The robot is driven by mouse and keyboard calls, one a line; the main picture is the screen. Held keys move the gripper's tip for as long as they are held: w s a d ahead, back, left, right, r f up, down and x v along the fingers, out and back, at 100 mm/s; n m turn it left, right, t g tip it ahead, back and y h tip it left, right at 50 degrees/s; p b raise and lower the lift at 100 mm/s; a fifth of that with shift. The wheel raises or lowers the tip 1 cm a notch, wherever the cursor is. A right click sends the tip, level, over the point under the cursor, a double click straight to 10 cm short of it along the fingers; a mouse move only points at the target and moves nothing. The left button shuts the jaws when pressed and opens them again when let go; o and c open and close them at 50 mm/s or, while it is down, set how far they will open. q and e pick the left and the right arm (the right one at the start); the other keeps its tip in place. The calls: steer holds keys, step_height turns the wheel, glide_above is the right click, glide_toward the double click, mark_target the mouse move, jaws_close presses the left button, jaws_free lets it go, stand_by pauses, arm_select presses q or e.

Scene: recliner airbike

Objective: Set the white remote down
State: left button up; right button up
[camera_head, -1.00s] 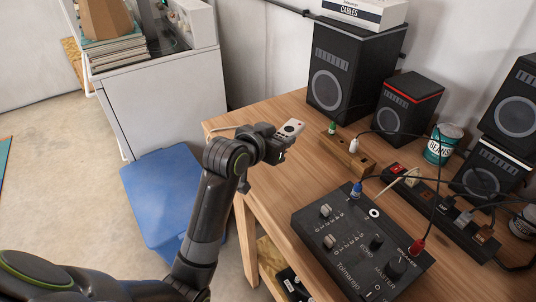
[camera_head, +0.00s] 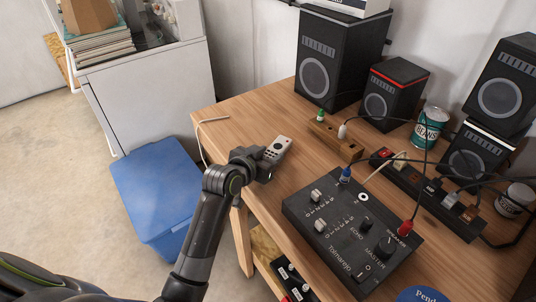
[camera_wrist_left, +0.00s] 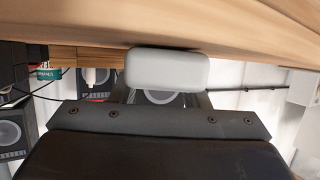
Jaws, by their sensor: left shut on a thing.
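The white remote (camera_head: 278,149) is held at the tip of my left gripper (camera_head: 268,157), over the left part of the wooden table (camera_head: 225,135). My left gripper is shut on its near end, and the dark buttons on its upper face show in the head view. In the left wrist view the remote (camera_wrist_left: 167,69) shows as a pale rounded end between the fingers, close to the wood surface. I cannot tell whether it touches the table. My right gripper is in neither view.
A black mixer (camera_head: 352,230) stands right of my left arm. A wooden block with plugs (camera_head: 335,139) and a power strip (camera_head: 430,190) lie behind it. Speakers (camera_head: 341,60) line the back. A white cable (camera_head: 212,120) hangs at the left table edge. Bare wood surrounds the remote.

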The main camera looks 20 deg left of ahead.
arm_select(q)
steer(key=shift+f, duration=0.1)
steer(key=o, duration=1)
steer(key=v, duration=1.2)
steer(key=shift+r, duration=0.25)
